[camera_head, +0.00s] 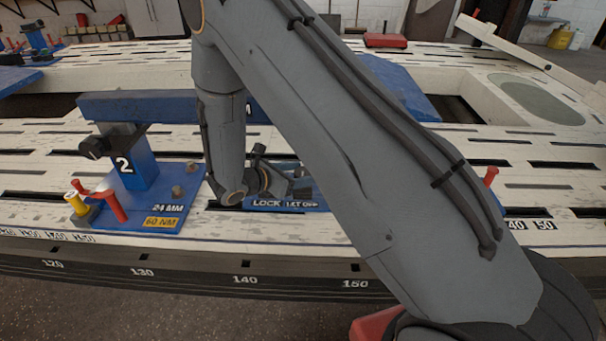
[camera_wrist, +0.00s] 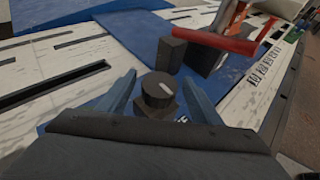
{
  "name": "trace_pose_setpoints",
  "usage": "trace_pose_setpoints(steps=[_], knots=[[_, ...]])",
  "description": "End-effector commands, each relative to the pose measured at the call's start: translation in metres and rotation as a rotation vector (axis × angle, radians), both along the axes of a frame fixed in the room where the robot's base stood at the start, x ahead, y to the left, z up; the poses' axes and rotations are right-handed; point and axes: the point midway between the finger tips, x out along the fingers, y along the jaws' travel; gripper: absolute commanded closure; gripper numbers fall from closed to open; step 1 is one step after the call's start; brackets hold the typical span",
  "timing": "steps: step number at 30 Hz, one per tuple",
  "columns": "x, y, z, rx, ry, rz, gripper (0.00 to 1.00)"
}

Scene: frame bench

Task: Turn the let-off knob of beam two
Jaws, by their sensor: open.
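A dark round knob (camera_wrist: 158,90) with a white pointer line stands in the wrist view, between the two blue fingers of my gripper (camera_wrist: 160,78). My gripper is open, one finger on each side of the knob, with no clear contact visible. In the head view my arm covers most of a blue plate (camera_head: 300,205) lettered LOCK and LET OFF, and the fingers cannot be made out there. The blue post numbered 2 (camera_head: 143,172) stands left of my arm, under a blue beam (camera_head: 135,106). A black knob (camera_head: 95,147) sits on the post's left side.
A dark upright block (camera_wrist: 171,55) and a red bar (camera_wrist: 225,40) stand just beyond the knob in the wrist view. The slotted white bench (camera_head: 45,180) surrounds the plates.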

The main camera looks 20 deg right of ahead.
Motion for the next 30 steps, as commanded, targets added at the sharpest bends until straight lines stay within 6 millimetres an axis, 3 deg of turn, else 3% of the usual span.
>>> trace_pose_setpoints(steps=[10, 17, 30], knots=[[0.0016, -0.0036, -0.0014, 0.001, 0.0, 0.0, 0.43], [0.0016, -0.0033, -0.0014, 0.001, 0.0, 0.0, 0.82], [0.0, -0.0035, -0.0002, 0.001, 0.003, 0.095, 0.82]])
